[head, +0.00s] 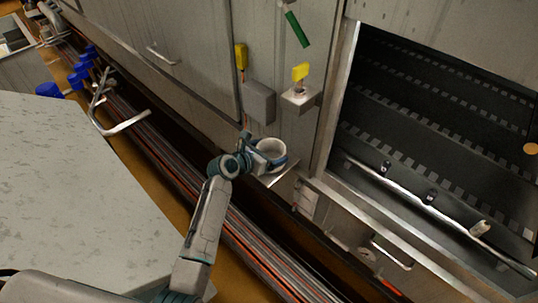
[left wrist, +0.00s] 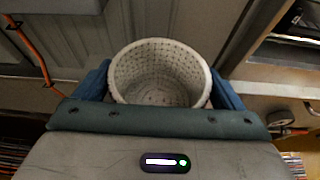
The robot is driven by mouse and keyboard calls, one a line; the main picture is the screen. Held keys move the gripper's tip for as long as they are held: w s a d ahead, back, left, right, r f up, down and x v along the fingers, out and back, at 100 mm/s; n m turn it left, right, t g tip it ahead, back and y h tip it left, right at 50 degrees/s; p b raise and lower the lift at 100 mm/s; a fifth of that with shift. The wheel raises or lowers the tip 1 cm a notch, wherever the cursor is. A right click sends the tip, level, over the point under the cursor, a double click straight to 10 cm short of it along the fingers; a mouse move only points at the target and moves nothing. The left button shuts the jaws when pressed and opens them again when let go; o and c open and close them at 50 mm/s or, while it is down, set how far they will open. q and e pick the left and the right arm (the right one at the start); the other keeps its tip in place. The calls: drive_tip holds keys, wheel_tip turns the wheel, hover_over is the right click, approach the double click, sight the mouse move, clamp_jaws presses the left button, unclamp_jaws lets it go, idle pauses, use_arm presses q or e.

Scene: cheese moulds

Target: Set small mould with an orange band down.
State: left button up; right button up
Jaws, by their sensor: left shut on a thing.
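A small white mould (head: 271,147), round and open at the top, is in my left gripper (head: 263,153) at the middle of the head view. The left wrist view shows the mould (left wrist: 160,72) upright between the two blue fingers, its inner wall full of small holes. The left gripper is shut on it from both sides. An orange band is not clearly visible, as the gripper hides much of the outer wall. A small grey metal shelf (head: 284,178) shows just below the mould in the head view. I cannot tell whether they touch. My right gripper is not in view.
A tall grey metal cabinet (head: 190,60) stands behind, with a grey box (head: 259,102) and a yellow-topped fitting (head: 300,74) on it. A dark, open machine bay (head: 430,120) is at the right. A grey flat surface (head: 70,190) fills the left; pipes (head: 255,240) run between.

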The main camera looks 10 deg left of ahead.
use_arm(q)
drive_tip(key=shift+r, duration=0.1)
drive_tip(key=o, duration=0.9)
drive_tip(key=shift+c, duration=0.2)
drive_tip(key=shift+s+a+r+p, duration=0.1)
drive_tip(key=shift+s+r+p, duration=0.1)
drive_tip(key=shift+p, duration=0.15)
drive_tip(key=p+v, duration=0.9)
drive_tip(key=v, duration=0.2)
drive_tip(key=shift+s+a, duration=0.15)
drive_tip(key=shift+s, duration=0.1)
